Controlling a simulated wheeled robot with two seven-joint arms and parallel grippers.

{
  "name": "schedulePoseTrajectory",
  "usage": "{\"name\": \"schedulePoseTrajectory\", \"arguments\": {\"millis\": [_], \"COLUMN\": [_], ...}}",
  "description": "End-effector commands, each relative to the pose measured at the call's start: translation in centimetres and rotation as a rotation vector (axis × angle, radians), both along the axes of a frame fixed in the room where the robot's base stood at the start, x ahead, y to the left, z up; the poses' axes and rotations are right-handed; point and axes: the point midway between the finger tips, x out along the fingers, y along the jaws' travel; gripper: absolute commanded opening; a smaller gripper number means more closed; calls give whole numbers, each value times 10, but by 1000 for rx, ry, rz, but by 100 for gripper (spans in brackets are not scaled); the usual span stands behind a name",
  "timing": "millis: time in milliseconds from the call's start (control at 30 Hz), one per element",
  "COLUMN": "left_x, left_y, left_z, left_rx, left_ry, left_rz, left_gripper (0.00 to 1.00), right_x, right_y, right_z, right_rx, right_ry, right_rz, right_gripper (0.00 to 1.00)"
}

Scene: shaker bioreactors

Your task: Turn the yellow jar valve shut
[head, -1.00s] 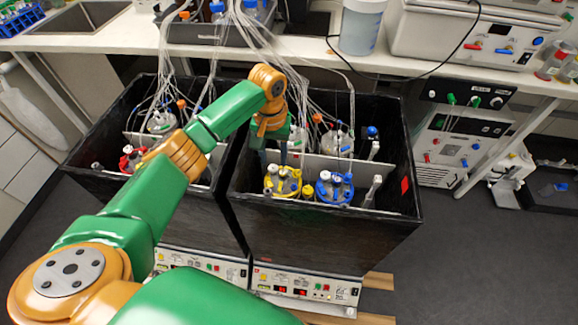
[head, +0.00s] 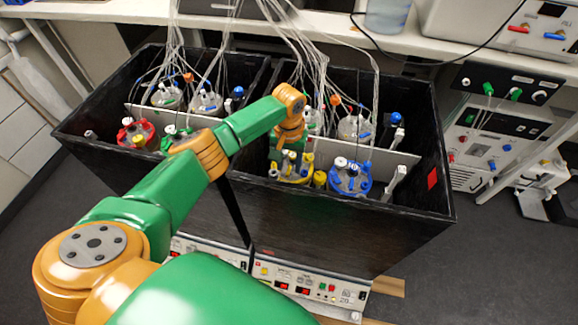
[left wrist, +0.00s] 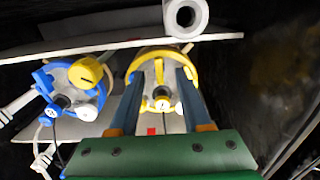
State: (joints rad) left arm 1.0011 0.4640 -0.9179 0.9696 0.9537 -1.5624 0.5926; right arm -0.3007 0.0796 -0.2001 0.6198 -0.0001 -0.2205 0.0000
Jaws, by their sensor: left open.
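The yellow jar (head: 297,173) has a yellow ring lid and stands in the front of the right black box. In the left wrist view its yellow ring (left wrist: 160,54) lies between the fingers, with a pale round fitting (left wrist: 162,104) at its near side. I cannot tell which fitting is the valve. My left gripper (head: 284,160) is over the yellow jar and partly hides it. In the left wrist view the left gripper (left wrist: 158,74) is open, with one finger on each side of the jar top. I cannot tell whether they touch it. My right gripper is not in view.
The blue jar (head: 350,177) stands close beside the yellow jar, with a yellow knob (left wrist: 87,71) near it in the left wrist view. A white divider (head: 385,159) runs behind them. The black box wall (head: 345,222) is in front. Tubes (head: 310,60) hang behind.

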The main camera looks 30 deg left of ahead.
Motion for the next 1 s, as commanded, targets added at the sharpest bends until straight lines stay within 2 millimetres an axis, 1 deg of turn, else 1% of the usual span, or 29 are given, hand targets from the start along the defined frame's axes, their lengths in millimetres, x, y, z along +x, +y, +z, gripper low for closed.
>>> {"name": "schedulePoseTrajectory", "arguments": {"millis": [33,100,300,333,367,400,500,800,1000], "left_x": [0,0,0,0,0,0,0,0,0], "left_y": [0,0,0,0,0,0,0,0,0], "left_z": [-6,-10,-10,-10,-10,-10,-10,-9,-8], "left_rx": [0,1,0,0,0,0,0,0,-1], "left_ry": [1,0,-1,-1,-1,-1,-1,-1,-1], "left_rz": [0,0,0,0,0,0,0,-9,-79], "left_gripper": [48,48,48,42,34,24,0,0,0], "right_x": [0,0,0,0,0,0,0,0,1], "right_y": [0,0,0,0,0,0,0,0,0], "right_z": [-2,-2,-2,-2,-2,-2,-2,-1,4], "right_rx": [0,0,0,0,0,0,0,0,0], "right_ry": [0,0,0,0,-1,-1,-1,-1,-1], "right_rz": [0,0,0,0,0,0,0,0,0], "right_gripper": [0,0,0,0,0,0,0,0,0]}}
